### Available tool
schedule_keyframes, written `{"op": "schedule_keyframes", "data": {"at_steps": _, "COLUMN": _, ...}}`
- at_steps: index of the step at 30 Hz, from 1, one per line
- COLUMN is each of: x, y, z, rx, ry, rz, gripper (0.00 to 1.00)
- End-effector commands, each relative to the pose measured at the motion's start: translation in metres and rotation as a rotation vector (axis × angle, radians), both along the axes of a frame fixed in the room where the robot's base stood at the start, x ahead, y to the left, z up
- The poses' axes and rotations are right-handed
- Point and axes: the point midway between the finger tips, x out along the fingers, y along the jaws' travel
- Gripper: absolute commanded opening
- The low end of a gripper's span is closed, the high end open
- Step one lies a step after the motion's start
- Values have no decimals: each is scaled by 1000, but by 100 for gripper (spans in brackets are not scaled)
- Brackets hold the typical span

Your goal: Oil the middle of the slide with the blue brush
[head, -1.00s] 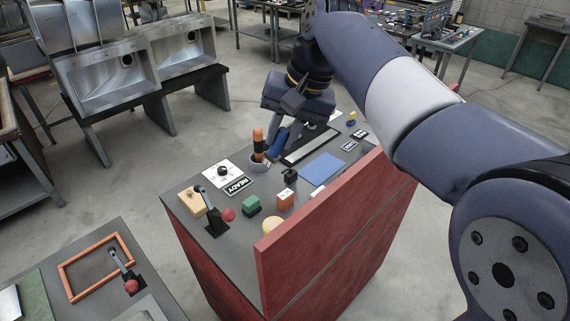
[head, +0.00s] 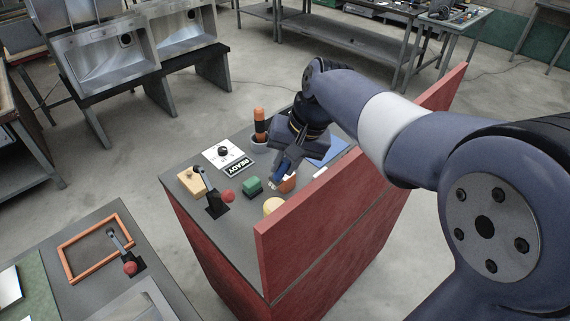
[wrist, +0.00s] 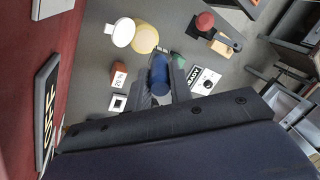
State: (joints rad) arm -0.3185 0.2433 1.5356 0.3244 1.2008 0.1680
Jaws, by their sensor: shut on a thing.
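My gripper (head: 283,167) is shut on the blue brush (head: 277,173) and holds it over the front part of the bench, above and close to the green block (head: 252,186) and the orange block (head: 287,184). The wrist view shows the blue brush (wrist: 159,75) between the fingers, pointing away from the camera. Its bristle tip cannot be made out. The slide cannot be made out now; my gripper and arm cover the back part of the bench in the head view.
A grey cup (head: 259,147) holds an orange-and-black handle (head: 260,123). A tall red panel (head: 330,215) borders the bench's right side.

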Motion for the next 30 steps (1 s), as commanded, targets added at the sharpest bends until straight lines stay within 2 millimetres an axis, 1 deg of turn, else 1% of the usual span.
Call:
{"op": "schedule_keyframes", "data": {"at_steps": 5, "x": 0, "y": 0, "z": -11, "rx": 0, "ry": 0, "rz": 0, "gripper": 0}}
{"op": "schedule_keyframes", "data": {"at_steps": 15, "x": 0, "y": 0, "z": -47, "rx": 0, "ry": 0, "rz": 0, "gripper": 0}}
{"op": "schedule_keyframes", "data": {"at_steps": 18, "x": 0, "y": 0, "z": -54, "rx": 0, "ry": 0, "rz": 0, "gripper": 0}}
{"op": "schedule_keyframes", "data": {"at_steps": 22, "x": 0, "y": 0, "z": -59, "rx": 0, "ry": 0, "rz": 0, "gripper": 0}}
{"op": "schedule_keyframes", "data": {"at_steps": 30, "x": 0, "y": 0, "z": -58, "rx": 0, "ry": 0, "rz": 0, "gripper": 0}}
